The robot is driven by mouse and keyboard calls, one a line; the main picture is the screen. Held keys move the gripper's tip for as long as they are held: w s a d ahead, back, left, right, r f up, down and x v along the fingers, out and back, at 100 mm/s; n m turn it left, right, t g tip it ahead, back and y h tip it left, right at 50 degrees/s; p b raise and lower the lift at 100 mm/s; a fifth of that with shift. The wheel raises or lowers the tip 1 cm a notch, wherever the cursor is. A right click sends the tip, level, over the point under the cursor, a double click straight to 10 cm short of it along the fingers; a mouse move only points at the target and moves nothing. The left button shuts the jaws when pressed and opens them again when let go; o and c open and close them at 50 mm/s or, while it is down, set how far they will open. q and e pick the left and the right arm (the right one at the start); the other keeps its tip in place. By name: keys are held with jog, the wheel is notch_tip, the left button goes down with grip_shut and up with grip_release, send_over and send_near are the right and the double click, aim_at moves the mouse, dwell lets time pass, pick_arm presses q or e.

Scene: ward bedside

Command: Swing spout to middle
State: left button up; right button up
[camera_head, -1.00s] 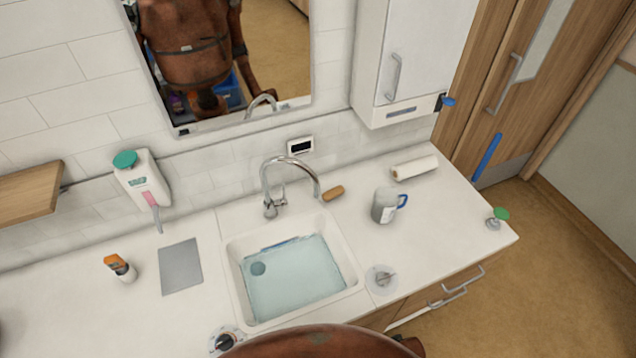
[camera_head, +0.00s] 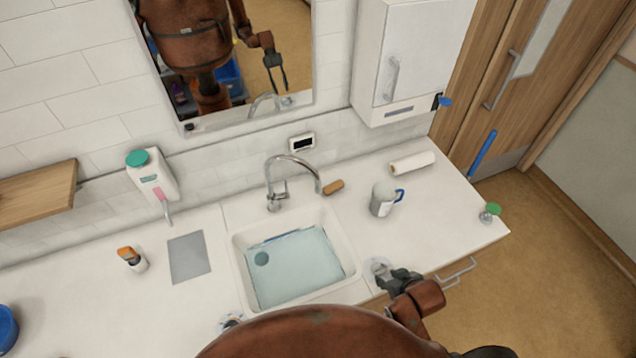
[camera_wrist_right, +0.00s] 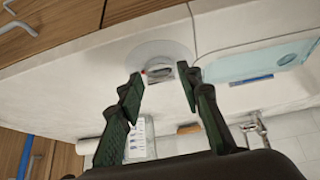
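The chrome tap (camera_head: 275,190) stands behind the sink (camera_head: 240,270). Its arched spout (camera_head: 300,160) swings out toward the right, with its tip above the sink's back right corner, near a brown brush-like item. Part of the tap also shows at the lower right of the right wrist view (camera_wrist_right: 257,132). My right gripper (camera_head: 398,278) is at the counter's front edge, right of the sink and well apart from the tap. In the right wrist view its fingers (camera_wrist_right: 163,82) are spread with nothing held between them. My left gripper is not in view.
A clear round disc with a knob (camera_head: 377,268) lies by my right gripper. A mirror (camera_head: 290,60) hangs behind. Water fills the sink.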

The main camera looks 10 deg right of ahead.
jog(key=w+a+t+y, duration=0.1)
jog(key=w+a, duration=0.1)
jog(key=w, duration=0.1)
jog(key=w+a+r+n+t+y, duration=0.1)
jog(key=w+a, duration=0.2)
jog(key=w, duration=0.1)
jog(key=w+a+r+n, duration=0.1)
jog(key=w+a, duration=0.1)
jog(key=w, duration=0.1)
jog(key=shift+w+a+t+y, duration=0.25)
jog(key=shift+a+t+y, duration=0.1)
jog(key=shift+t+y, duration=0.05)
jog(key=w+a+r+n+t+y, duration=0.2)
jog(key=w+a+r+n+y, duration=0.25)
jog(key=w+a, duration=0.4)
jog(key=n+y, duration=0.2)
jog(key=y, duration=0.5)
send_near(318, 184)
jog(key=w+a+f, duration=0.1)
jog(key=w+a, duration=0.1)
jog(key=w, duration=0.1)
jog(key=shift+h, duration=0.25)
jog(key=p+x, duration=0.2)
jog(key=x, duration=0.5)
jog(key=shift+s+a+f, duration=0.1)
jog(key=shift+c, duration=0.5)
grip_shut()
